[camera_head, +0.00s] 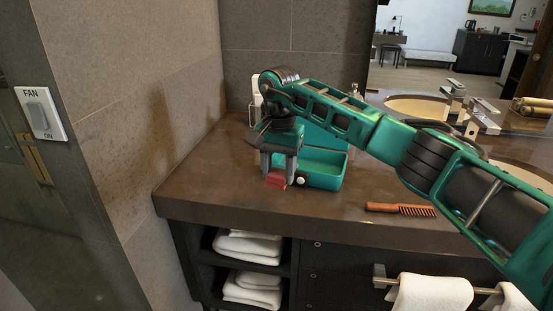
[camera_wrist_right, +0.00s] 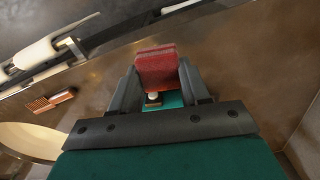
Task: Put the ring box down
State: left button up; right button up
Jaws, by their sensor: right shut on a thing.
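The ring box is a small red box (camera_head: 275,179), held between the fingers of my right gripper (camera_head: 279,172) in the head view. In the right wrist view the red ring box (camera_wrist_right: 157,68) sits between the two dark fingers of my right gripper (camera_wrist_right: 158,88), which are shut on it. The gripper points down over the counter, in front of an open teal case (camera_head: 324,169). I cannot tell whether the box touches the counter. My left gripper is not in view.
The brown vanity counter (camera_head: 215,185) is clear to the left of the gripper. An orange comb (camera_head: 400,209) lies near the front edge at right. White towels (camera_head: 247,247) lie on shelves below. A wall stands at left.

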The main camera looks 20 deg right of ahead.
jog(key=shift+n, duration=0.7)
jog(key=s+f, duration=0.1)
jog(key=f, duration=0.1)
jog(key=s+f, duration=0.2)
jog(key=shift+d, duration=0.1)
jog(key=s+a+f+n, duration=0.2)
jog(key=s+f+n, duration=0.4)
jog(key=s+f, duration=0.8)
jog(key=s, duration=0.3)
jog(key=shift+a+f+n, duration=0.25)
jog(key=shift+a+n, duration=0.05)
jog(key=shift+n, duration=0.1)
